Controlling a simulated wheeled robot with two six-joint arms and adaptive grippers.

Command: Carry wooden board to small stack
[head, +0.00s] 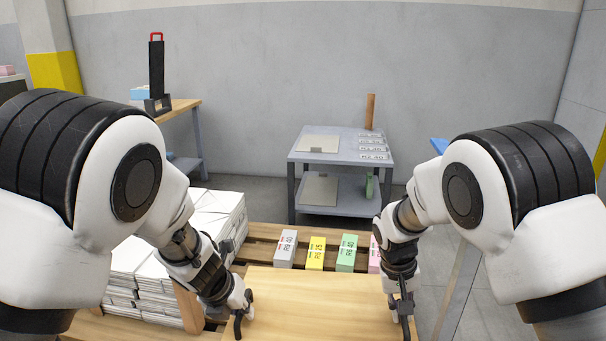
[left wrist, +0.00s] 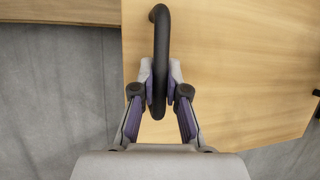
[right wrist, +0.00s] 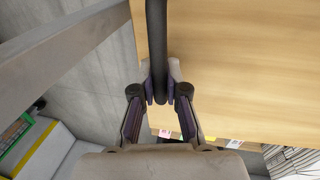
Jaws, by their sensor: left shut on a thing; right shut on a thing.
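The wooden board (head: 318,303) is a flat, light-wood panel at the bottom middle of the head view, with a dark handle near each side. My left gripper (head: 240,318) is at the board's left side; in the left wrist view its fingers (left wrist: 160,85) are shut on the black handle (left wrist: 161,35). My right gripper (head: 403,312) is at the right side; in the right wrist view its fingers (right wrist: 160,88) are shut on the other black handle (right wrist: 156,35). A stack of white newspapers (head: 218,215) stands at left. The board's near edge is cut off in the head view.
A wooden pallet (head: 265,232) lies beyond the board, carrying coloured blocks, including a yellow one (head: 316,254) and a green one (head: 346,254). A grey two-shelf cart (head: 343,160) stands by the back wall. A grey post (head: 457,290) is close at right. A wooden table (head: 178,108) stands at the back left.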

